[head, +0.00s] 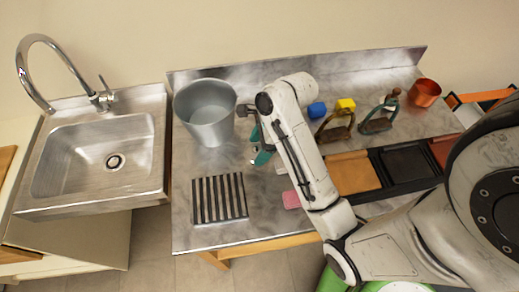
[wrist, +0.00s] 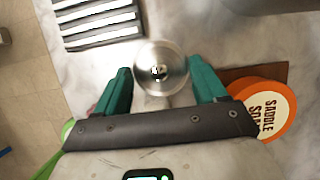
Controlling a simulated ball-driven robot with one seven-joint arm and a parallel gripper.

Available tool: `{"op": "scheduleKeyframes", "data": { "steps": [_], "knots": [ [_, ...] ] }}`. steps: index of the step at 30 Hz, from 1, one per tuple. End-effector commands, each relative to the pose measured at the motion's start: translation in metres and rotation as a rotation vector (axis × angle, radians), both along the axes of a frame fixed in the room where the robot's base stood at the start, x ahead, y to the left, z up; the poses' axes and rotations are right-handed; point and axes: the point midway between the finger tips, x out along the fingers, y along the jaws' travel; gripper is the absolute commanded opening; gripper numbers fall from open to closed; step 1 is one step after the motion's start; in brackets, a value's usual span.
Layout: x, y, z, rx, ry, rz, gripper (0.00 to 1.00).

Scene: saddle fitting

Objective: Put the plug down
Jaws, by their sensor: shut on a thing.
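The plug (wrist: 160,60) is a round, shiny metal disc with a small dark centre. In the wrist view it sits between the two teal fingers of my gripper (wrist: 160,76), which is shut on it. In the head view my gripper (head: 261,146) is over the metal worktop (head: 215,240), right of the grey bucket and above and right of the striped rack. The plug is hard to make out there. I cannot tell how high it is above the worktop.
The bucket (head: 205,118) and striped rack (head: 219,198) stand close by. An orange saddle soap tin (wrist: 272,106) is near the right finger in the wrist view. The sink (head: 95,160) is at the left.

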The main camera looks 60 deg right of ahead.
Motion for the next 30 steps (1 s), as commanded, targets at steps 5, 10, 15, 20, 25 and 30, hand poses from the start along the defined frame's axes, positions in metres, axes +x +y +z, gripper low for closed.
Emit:
{"op": "scheduleKeyframes", "data": {
  "steps": [5, 10, 15, 20, 25, 30],
  "knots": [
    [0.010, -0.020, -0.025, 0.000, 0.000, -0.003, 0.41],
    [0.013, -0.027, -0.035, 0.000, 0.000, -0.001, 0.41],
    [0.015, -0.032, -0.053, 0.002, 0.003, -0.002, 0.41],
    [0.015, -0.032, -0.070, 0.000, 0.001, -0.001, 0.41],
    [0.016, -0.032, -0.072, -0.001, -0.001, -0.001, 0.41],
    [0.015, -0.031, -0.073, -0.001, -0.001, 0.000, 0.41]
  ]
}}
